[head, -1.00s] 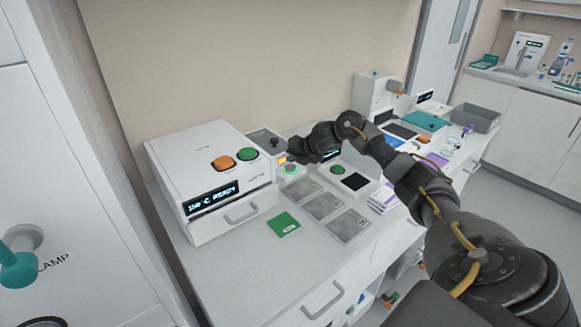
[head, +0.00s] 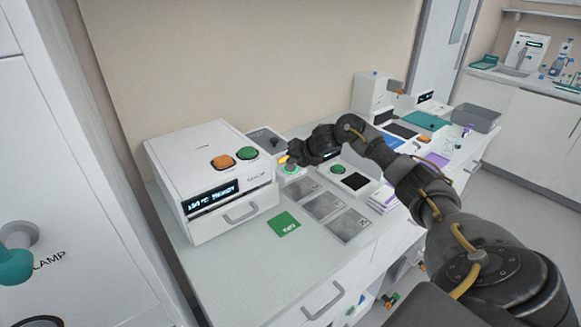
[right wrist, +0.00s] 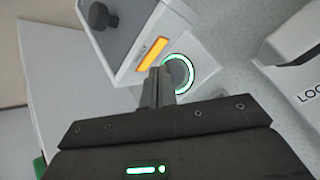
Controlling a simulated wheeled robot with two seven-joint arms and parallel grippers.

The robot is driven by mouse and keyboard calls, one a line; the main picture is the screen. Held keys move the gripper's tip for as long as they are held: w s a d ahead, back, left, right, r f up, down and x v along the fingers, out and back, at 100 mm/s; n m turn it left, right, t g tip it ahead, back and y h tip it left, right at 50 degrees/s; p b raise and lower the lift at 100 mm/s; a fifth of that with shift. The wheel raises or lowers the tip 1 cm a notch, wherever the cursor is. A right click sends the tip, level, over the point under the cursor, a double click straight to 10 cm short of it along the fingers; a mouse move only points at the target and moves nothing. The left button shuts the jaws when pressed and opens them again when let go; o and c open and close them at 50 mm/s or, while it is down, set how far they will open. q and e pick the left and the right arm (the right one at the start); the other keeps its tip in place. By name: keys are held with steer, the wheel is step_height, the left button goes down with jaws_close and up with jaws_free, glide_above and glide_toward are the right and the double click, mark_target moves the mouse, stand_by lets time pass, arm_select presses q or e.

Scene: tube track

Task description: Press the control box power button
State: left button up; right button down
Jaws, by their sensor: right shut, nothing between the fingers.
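The control box (head: 268,143) is a small white box with a grey top and a dark knob. It stands on the counter right of the larger white oven-like unit. Its power button (head: 291,169) is a round grey button with a lit green ring on the front. In the right wrist view the button (right wrist: 178,73) sits beside an orange label or light (right wrist: 152,53). My right gripper (right wrist: 160,84) is shut and empty, its tips close to the button's left edge. I cannot tell whether they touch it. My left gripper is not in view.
The white unit (head: 213,180) has orange and green buttons and a lit display. A green card (head: 284,224) and several grey plates (head: 323,206) lie in front. Another device with a green button (head: 338,169) stands close on the right. A grey bin (head: 475,117) is farther right.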

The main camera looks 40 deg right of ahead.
mark_target(293, 168)
steer(key=shift+f+b, duration=0.3)
steer(key=shift+f, duration=0.15)
steer(key=shift+r, duration=0.1)
steer(key=shift+r+p, duration=0.95)
step_height(293, 168, up, 6)
steer(key=p, duration=0.5)
stand_by(0.5)
